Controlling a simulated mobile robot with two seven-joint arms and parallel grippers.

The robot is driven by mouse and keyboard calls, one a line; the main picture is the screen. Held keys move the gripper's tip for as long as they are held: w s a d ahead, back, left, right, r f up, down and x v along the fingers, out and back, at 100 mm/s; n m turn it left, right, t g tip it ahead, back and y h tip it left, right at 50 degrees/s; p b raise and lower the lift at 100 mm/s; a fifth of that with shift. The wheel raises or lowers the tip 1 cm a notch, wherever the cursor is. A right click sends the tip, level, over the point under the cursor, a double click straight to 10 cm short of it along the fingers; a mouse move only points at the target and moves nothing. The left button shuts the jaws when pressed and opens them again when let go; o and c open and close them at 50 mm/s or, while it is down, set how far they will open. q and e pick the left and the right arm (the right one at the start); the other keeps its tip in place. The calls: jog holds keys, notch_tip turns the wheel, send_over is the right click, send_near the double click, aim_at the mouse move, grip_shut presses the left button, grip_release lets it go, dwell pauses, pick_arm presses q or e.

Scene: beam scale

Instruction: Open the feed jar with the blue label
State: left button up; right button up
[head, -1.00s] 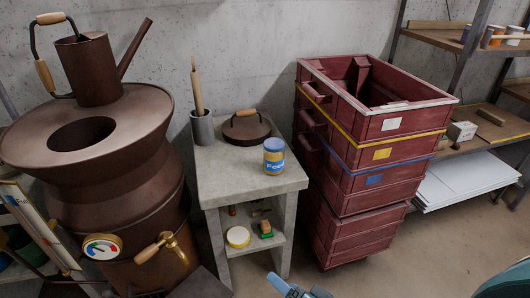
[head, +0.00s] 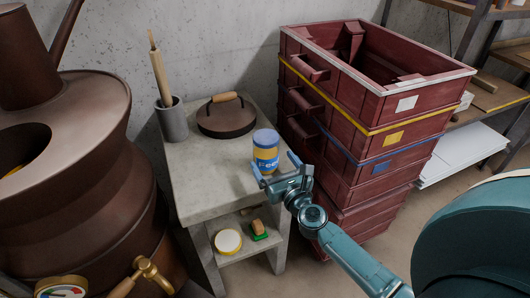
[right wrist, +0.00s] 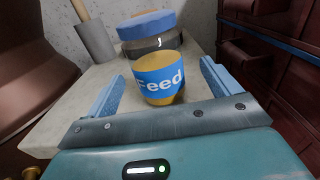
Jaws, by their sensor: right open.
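The feed jar (head: 265,152) stands upright on the stone table (head: 205,195), near its right front part. It has a blue lid and a blue label reading "Feed" over a yellow band. My right gripper (head: 273,172) is open, its two blue fingers pointing at the jar from the front right. In the right wrist view the jar (right wrist: 160,78) sits between and beyond the open fingertips, with nothing held. Whether the fingers touch it is not clear. My left gripper is not in view.
A dark round lid with a wooden handle (head: 226,115) and a grey cup holding a wooden tool (head: 172,119) stand behind the jar. Stacked red crates (head: 365,120) rise close on the right. A brown boiler (head: 75,180) stands left. A yellow-rimmed disc (head: 228,241) lies on the lower shelf.

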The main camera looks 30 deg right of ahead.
jog(key=w, duration=0.7)
jog(key=shift+f, duration=0.1)
jog(key=shift+s, duration=0.1)
jog(key=shift+c, duration=0.6)
jog(key=c, duration=1.1)
